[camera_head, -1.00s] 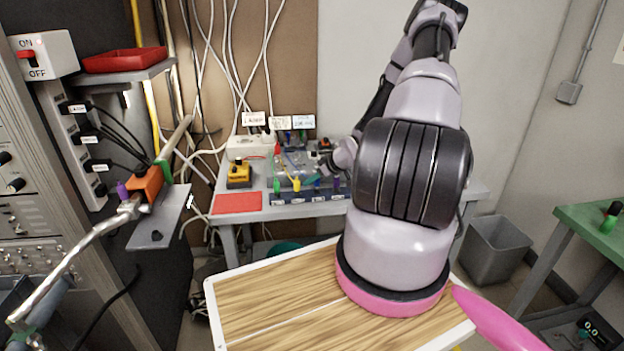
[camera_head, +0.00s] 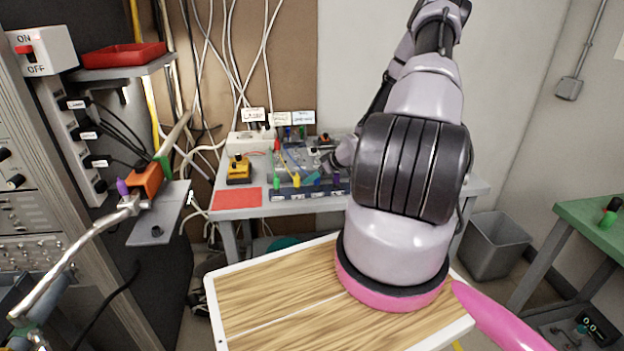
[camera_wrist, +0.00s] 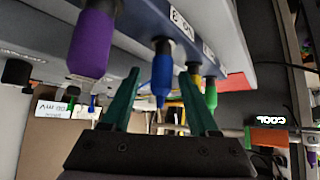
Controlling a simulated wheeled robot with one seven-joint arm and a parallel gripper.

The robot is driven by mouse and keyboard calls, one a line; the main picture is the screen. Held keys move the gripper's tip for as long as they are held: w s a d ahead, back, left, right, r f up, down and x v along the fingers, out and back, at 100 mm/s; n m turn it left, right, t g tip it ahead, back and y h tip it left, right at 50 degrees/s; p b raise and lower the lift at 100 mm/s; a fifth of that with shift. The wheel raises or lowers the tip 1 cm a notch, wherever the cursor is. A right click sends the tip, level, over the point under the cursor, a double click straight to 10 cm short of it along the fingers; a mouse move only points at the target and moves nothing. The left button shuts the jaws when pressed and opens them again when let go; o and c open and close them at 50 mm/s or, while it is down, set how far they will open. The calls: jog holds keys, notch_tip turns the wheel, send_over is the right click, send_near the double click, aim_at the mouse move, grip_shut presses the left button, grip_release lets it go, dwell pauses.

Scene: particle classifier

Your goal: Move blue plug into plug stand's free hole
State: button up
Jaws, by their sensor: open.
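The blue plug (camera_wrist: 162,75) hangs from a labelled strip (camera_wrist: 200,35) in the wrist view. It is between the two teal fingers of my gripper (camera_wrist: 161,74), which are spread with visible gaps on both sides. In the head view the blue plug (camera_head: 317,183) is on the front strip of the grey device (camera_head: 305,195), between yellow and purple plugs. My arm covers part of the device, and the fingers are hard to make out there. I cannot tell which block is the plug stand, and no free hole shows clearly.
Beside the blue plug are a purple plug (camera_wrist: 92,42), a yellow plug (camera_wrist: 183,85) and a green plug (camera_wrist: 211,93). A yellow block (camera_head: 239,170) and a red mat (camera_head: 237,199) are at the table's left. Small plugs and cards stand behind the device.

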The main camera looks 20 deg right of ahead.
jog(key=v, duration=0.9)
jog(key=shift+s+r, duration=0.2)
jog(key=shift+d, duration=0.1)
jog(key=s+a+r+m+g+h, duration=0.1)
jog(key=s+r+m+h, duration=0.2)
jog(key=r, duration=1)
jog(key=s+a+r+m+g+h, duration=0.15)
jog(key=r+h, duration=0.25)
jog(key=r, duration=0.9)
jog(key=s+a+r+m+t+y, duration=0.1)
jog(key=s+a+r+m+y, duration=0.3)
jog(key=s+a+r, duration=1.1)
jog(key=s+m, duration=0.1)
jog(key=s, duration=0.2)
jog(key=shift+a+t+y, duration=0.35)
jog(key=shift+y, duration=0.05)
jog(key=shift+w+d+r+m, duration=0.1)
jog(key=shift+m, duration=0.15)
